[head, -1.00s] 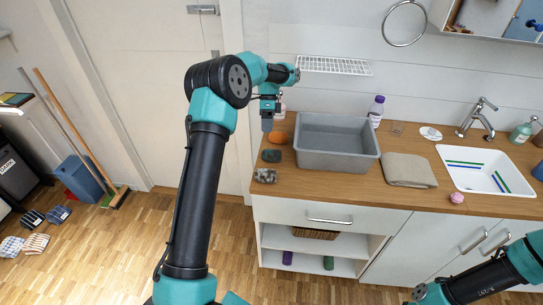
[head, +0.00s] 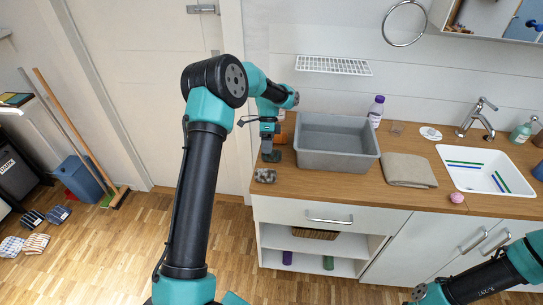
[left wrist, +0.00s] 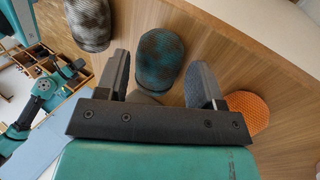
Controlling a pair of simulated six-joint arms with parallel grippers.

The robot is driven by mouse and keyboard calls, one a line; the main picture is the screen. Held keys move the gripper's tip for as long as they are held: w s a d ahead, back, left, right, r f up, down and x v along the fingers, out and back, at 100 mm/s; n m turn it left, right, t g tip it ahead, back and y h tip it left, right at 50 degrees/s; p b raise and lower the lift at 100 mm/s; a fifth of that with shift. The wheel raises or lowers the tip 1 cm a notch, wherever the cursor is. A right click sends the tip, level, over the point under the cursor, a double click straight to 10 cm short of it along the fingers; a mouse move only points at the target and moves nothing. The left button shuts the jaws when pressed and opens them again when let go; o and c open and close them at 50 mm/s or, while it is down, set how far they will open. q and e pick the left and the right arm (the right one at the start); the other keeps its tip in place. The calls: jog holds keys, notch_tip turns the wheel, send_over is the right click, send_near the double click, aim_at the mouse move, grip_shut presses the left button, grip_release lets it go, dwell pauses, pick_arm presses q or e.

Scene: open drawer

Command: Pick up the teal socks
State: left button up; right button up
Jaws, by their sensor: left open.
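The teal socks (left wrist: 160,58) are a rolled, dark teal and grey bundle on the wooden countertop. In the left wrist view they lie between and beyond the two fingers of my left gripper (left wrist: 159,70), which is open and empty. In the head view my left gripper (head: 270,148) points down right at the socks, left of the grey basin, and hides most of them. I cannot tell how far the fingertips reach down around them. My right arm comes in at the lower right of the head view, its gripper out of frame.
A grey patterned sock bundle (head: 265,176) lies just in front, near the counter edge. An orange thing (left wrist: 246,112) lies behind. The grey basin (head: 338,163) stands close on the right, with a folded beige towel (head: 408,170) beyond it.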

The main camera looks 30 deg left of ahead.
pick_arm(q)
jog(key=shift+x, duration=0.9)
jog(key=shift+c, duration=0.2)
jog(key=c, duration=0.6)
jog(key=shift+r, duration=0.2)
jog(key=shift+c, duration=0.2)
notch_tip(320, 180, up, 10)
jog(key=shift+f, duration=0.15)
